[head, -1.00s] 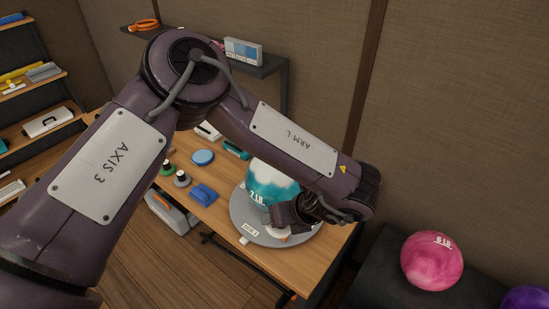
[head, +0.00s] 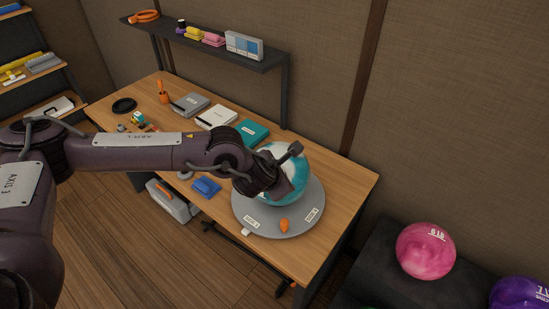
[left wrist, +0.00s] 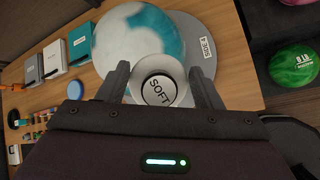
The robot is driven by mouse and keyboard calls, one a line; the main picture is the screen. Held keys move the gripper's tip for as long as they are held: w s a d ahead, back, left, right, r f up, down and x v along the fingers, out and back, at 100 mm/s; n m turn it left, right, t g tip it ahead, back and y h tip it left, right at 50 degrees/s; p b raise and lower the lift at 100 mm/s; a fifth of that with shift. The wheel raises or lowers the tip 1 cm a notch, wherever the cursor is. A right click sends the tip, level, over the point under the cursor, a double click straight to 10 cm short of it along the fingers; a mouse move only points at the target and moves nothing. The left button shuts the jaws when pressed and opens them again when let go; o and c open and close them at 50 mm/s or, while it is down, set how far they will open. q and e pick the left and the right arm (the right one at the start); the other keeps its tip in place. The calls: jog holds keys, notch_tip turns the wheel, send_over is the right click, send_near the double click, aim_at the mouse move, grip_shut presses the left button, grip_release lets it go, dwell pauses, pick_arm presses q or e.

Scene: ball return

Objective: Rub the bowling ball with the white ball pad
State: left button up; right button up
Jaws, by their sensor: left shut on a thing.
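The bowling ball (head: 297,158), teal and white, sits on a round grey stand (head: 272,222) on the workbench. It also shows at the top of the left wrist view (left wrist: 135,38). My left gripper (head: 280,172) is at the near left side of the ball and covers part of it. In the left wrist view my left gripper (left wrist: 160,72) is shut on the white ball pad (left wrist: 177,97), a round piece marked SOFT. The pad overlaps the ball's edge there; I cannot tell whether they touch. The pad is hidden in the head view. My right gripper is not in view.
A blue item (head: 206,187) and teal, white and grey boxes lie left of the ball on the bench (head: 345,185). A pink ball (head: 426,250) and a purple ball (head: 520,293) rest at right.

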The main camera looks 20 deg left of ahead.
pick_arm(q)
jog(key=a+r+m+h, duration=0.1)
jog(key=w+a+m+p, duration=0.1)
jog(key=shift+w+r+m+h, duration=0.25)
jog(key=shift+r+m+h, duration=0.05)
jog(key=shift+r+h, duration=0.1)
jog(key=shift+w+a+r+m, duration=0.1)
jog(key=shift+a+m, duration=0.05)
jog(key=shift+m, duration=0.15)
jog(key=shift+w+h, duration=0.15)
jog(key=shift+h, duration=0.15)
jog(key=shift+w+f+b, duration=0.3)
jog(key=shift+f+b, duration=0.25)
jog(key=shift+f, duration=0.15)
jog(key=shift+w+a+f+b, duration=0.1)
jog(key=shift+w+f+b, duration=0.55)
jog(key=shift+f, duration=0.25)
jog(key=shift+w+a+f+b, duration=0.1)
jog(key=shift+w+f+b, duration=0.5)
jog(key=shift+f, duration=0.3)
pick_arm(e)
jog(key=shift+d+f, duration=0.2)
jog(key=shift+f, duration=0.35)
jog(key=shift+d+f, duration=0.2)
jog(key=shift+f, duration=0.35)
pick_arm(q)
jog(key=shift+f, duration=0.1)
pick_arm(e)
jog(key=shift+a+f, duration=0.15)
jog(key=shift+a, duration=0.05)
